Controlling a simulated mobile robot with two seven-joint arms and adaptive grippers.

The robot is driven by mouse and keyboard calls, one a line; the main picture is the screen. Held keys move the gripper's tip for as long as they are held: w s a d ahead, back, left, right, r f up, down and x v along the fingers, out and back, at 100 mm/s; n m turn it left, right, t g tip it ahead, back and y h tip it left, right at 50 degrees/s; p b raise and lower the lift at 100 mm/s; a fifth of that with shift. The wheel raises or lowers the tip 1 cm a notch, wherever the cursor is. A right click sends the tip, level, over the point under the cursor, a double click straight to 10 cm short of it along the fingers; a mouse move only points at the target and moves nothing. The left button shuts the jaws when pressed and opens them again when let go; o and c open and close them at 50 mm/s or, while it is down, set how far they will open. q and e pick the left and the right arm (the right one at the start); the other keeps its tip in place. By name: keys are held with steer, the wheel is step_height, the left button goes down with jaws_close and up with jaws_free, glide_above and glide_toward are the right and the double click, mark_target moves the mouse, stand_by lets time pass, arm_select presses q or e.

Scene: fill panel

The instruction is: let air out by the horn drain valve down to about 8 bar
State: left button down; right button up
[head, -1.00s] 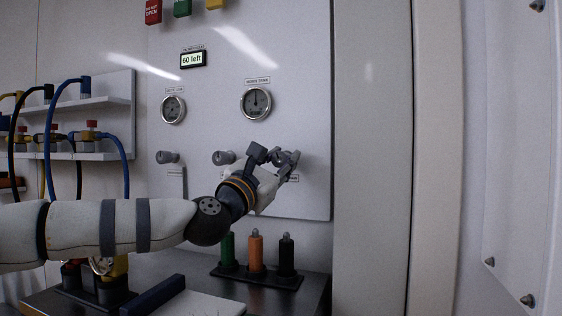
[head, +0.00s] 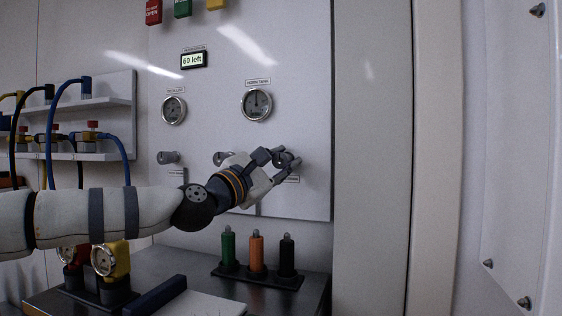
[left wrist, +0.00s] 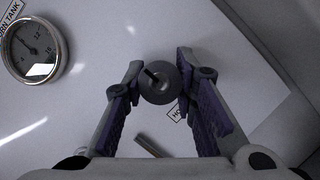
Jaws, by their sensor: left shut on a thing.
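The horn drain valve is a round grey knob (left wrist: 160,82) with a dark mark on its face, on the white panel (head: 310,80). My left gripper (head: 285,157) is at this rightmost knob. In the left wrist view its two fingers (left wrist: 158,86) stand on either side of the knob and are shut on it. In the head view the fingers partly hide the knob. The horn tank gauge (head: 256,104) is above the knob, its needle pointing roughly up. It also shows in the left wrist view (left wrist: 34,50). My right gripper is not in view.
Another gauge (head: 173,110), a left knob (head: 168,157) and a middle knob (head: 222,157) are on the panel. A display (head: 193,60) reads "60 left". Below stand green (head: 228,247), orange (head: 257,249) and black (head: 287,252) cylinders. Hoses hang at the left.

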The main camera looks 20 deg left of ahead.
arm_select(q)
steer(key=c, duration=1.3)
jaws_free()
steer(key=v, duration=1.2)
